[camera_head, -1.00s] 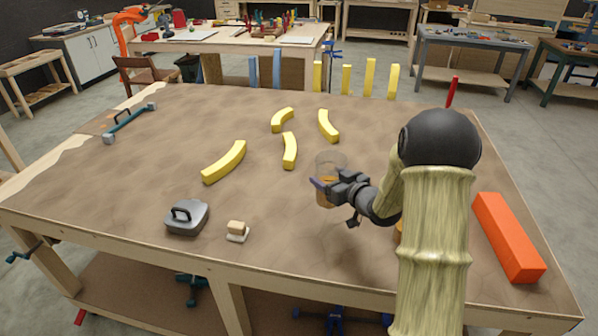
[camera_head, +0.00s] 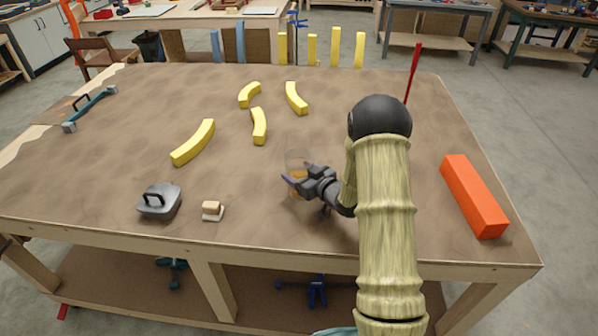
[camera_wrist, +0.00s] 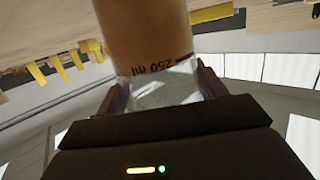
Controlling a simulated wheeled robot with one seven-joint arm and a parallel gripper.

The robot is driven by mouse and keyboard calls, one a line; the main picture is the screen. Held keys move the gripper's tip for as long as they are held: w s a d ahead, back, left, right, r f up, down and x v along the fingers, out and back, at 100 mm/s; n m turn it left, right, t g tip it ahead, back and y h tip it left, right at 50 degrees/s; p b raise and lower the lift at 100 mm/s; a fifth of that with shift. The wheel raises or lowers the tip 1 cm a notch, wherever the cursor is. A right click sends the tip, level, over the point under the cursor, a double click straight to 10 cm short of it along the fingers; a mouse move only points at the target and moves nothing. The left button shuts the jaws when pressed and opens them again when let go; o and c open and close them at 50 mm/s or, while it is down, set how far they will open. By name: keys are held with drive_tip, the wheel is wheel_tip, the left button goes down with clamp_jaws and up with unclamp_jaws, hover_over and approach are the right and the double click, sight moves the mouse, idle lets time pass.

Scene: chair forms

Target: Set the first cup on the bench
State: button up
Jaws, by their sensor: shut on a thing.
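The cup (camera_head: 298,158) is a clear vessel with amber-brown contents, partly hidden behind my gripper (camera_head: 292,182) in the head view. My gripper is shut on it from the right. In the wrist view the cup (camera_wrist: 150,40) fills the upper middle, with a "250 ml" mark that reads upside down, and the dark fingers stand on both sides of it. The bench (camera_head: 270,215) has a brown mottled top and a wooden frame. The cup is over the bench's middle; I cannot tell whether its base touches the top.
Several yellow curved pieces (camera_head: 194,143) lie behind and left of the cup. A grey handled block (camera_head: 160,201) and a small tan block (camera_head: 211,208) are front left. An orange beam (camera_head: 473,196) lies right. A blue-grey tool (camera_head: 90,108) lies far left. Bare top surrounds the cup's left side.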

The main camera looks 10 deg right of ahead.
drive_tip(key=shift+f, duration=0.1)
drive_tip(key=o, duration=0.8)
drive_tip(key=shift+c, duration=0.2)
drive_tip(key=shift+s, duration=0.15)
drive_tip(key=b+v, duration=0.2)
drive_tip(key=v, duration=1)
